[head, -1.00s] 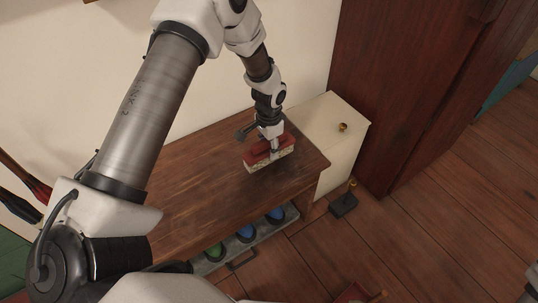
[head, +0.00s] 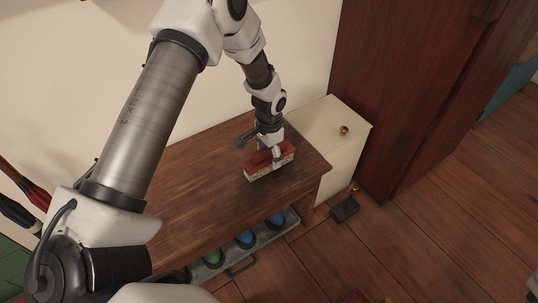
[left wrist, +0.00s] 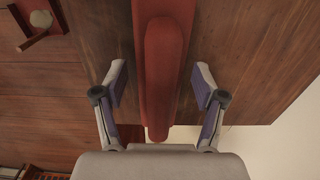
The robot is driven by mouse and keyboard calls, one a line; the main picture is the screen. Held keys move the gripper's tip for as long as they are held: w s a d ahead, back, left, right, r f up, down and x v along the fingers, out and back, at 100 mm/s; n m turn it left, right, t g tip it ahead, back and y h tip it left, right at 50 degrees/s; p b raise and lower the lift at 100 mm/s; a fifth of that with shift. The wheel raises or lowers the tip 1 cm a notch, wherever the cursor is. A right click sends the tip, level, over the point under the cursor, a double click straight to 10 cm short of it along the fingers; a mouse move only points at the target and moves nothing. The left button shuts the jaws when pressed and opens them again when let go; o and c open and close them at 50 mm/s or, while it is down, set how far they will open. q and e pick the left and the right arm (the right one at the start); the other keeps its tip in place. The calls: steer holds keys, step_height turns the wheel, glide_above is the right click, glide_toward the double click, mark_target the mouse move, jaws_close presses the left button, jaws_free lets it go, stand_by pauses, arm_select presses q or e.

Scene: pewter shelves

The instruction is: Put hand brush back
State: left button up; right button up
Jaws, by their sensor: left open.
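The hand brush (head: 270,165) has a red wooden back and pale bristles. It rests on the brown wooden bench top (head: 190,180) near its right end. In the left wrist view its red handle (left wrist: 162,70) runs lengthwise between the two fingers. My left gripper (head: 276,156) is over the brush, pointing down. The left wrist view shows the gripper (left wrist: 160,88) open, with a gap on each side of the handle. My right gripper is not seen.
A cream cabinet (head: 328,135) with a brass knob stands right of the bench, beside a dark red wardrobe (head: 400,90). A grey tray (head: 272,231) with blue and green round things sits under the bench. A small dark object (head: 345,208) stands on the floor.

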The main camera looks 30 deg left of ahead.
arm_select(q)
step_height(320, 180, up, 12)
steer(key=p, duration=0.3)
steer(key=shift+f, duration=0.2)
stand_by(0.8)
